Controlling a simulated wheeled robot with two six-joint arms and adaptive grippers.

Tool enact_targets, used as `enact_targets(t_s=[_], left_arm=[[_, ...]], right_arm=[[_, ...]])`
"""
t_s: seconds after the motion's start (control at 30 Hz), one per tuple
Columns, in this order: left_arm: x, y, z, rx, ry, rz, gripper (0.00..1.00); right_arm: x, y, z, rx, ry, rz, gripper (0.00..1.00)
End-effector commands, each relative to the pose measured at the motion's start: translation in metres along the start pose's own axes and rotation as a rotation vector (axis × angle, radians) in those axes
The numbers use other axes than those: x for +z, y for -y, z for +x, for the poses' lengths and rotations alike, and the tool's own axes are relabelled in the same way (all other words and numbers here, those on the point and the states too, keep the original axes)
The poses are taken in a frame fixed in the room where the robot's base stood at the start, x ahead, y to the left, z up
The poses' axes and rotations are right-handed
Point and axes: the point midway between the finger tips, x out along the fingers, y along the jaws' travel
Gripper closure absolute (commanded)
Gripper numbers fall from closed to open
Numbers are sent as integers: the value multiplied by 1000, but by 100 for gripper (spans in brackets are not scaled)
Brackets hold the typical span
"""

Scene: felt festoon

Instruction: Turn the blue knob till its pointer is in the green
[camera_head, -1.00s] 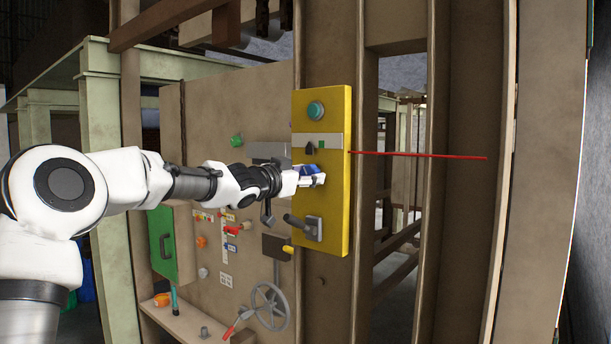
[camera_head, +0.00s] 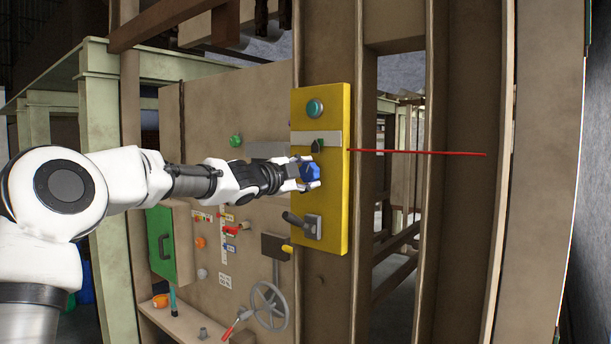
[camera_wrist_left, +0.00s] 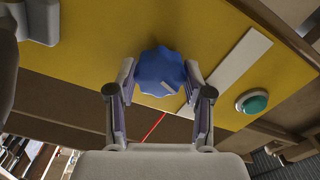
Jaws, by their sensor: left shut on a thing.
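The blue knob (camera_head: 310,172) with a scalloped rim sits on the yellow panel (camera_head: 334,215). My left gripper (camera_head: 309,174) is shut on it, and the wrist view shows one finger on each side of the knob (camera_wrist_left: 158,72). My right gripper is not in view.
A teal button (camera_head: 315,107) is above the strip and a grey lever (camera_head: 303,225) is below the knob. A thin red rod (camera_head: 420,153) sticks out to the right. A board with a green door (camera_head: 161,243) and a handwheel (camera_head: 269,306) is at the left.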

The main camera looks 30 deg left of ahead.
Motion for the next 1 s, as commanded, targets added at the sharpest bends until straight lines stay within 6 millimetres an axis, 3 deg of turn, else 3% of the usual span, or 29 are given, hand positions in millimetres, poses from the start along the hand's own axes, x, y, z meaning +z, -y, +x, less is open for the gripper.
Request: enact_targets(t_s=[0.5,1.0], left_arm=[[-2,7,-1,-12,-1,361,84],[-2,8,-1,-12,0,424,84]], right_arm=[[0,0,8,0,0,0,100],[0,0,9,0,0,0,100]])
